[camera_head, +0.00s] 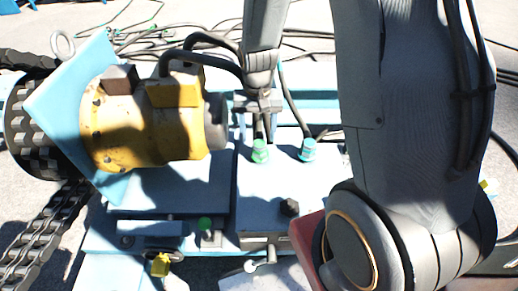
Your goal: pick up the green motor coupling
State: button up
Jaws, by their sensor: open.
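A green coupling (260,152) with a dark cable at its upper end stands on the light-blue box right of the yellow motor (150,120). My gripper (258,128) points down directly above this green coupling in the picture, its jaws open around or just behind the cable. I cannot tell whether the fingers touch it. A smaller green piece (206,225) sits lower on the blue frame, left of the box. I cannot tell for certain which green piece is the motor coupling. Part of the fingers' lower ends is hard to make out.
A teal coupling (308,150) with its own cable stands close to the right. A black knob (289,207) and a yellow piece (160,265) are lower down. Chains and the ring-topped blue plate (75,105) are at left. My arm fills the right side.

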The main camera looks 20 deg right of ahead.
aim_at(260, 143)
jog(key=f, duration=0.4)
jog(key=f+b, duration=0.1)
jog(key=f, duration=0.1)
jog(key=shift+d, duration=0.25)
jog(key=c, duration=1.2)
